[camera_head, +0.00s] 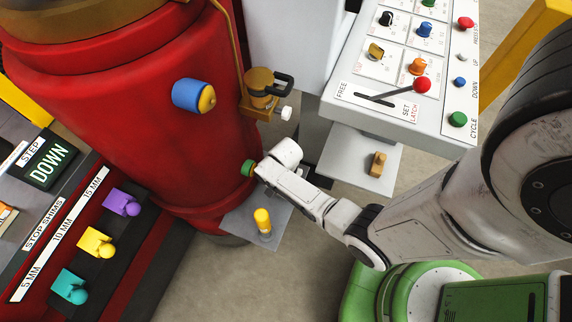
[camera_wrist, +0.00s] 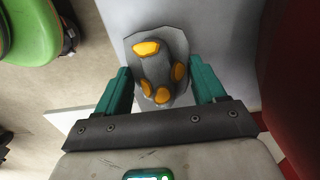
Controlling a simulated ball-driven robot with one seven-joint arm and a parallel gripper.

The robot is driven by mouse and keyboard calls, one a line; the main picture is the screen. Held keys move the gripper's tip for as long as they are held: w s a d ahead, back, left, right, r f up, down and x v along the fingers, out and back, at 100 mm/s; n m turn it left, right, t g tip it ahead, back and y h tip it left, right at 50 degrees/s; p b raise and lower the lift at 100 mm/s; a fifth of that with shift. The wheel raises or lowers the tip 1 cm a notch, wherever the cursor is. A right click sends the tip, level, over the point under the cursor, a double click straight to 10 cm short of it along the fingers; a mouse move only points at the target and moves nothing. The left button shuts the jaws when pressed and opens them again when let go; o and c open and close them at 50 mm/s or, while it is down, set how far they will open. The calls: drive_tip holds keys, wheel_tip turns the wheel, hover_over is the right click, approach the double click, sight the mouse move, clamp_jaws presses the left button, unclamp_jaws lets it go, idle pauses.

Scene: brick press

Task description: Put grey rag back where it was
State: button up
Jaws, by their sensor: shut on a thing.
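In the wrist view, my gripper (camera_wrist: 160,88) has its two teal fingers on either side of a grey piece (camera_wrist: 147,68) with a pale angular outline and several yellow-orange patches. It looks like the grey rag, and the fingers are closed on it. In the head view, my gripper (camera_head: 258,168) is beside the lower part of the red cylinder, above a grey plate. The held piece is hidden there by the gripper and wrist.
The red cylinder (camera_head: 130,110) is close on the left. Coloured shims (camera_head: 96,242) stand lower left.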

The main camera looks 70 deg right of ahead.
drive_tip(key=shift+f, duration=0.35)
drive_tip(key=shift+f, duration=0.1)
drive_tip(key=o, duration=0.9)
drive_tip(key=shift+o, duration=0.2)
wheel_tip(320, 180, up, 12)
drive_tip(key=p, duration=0.2)
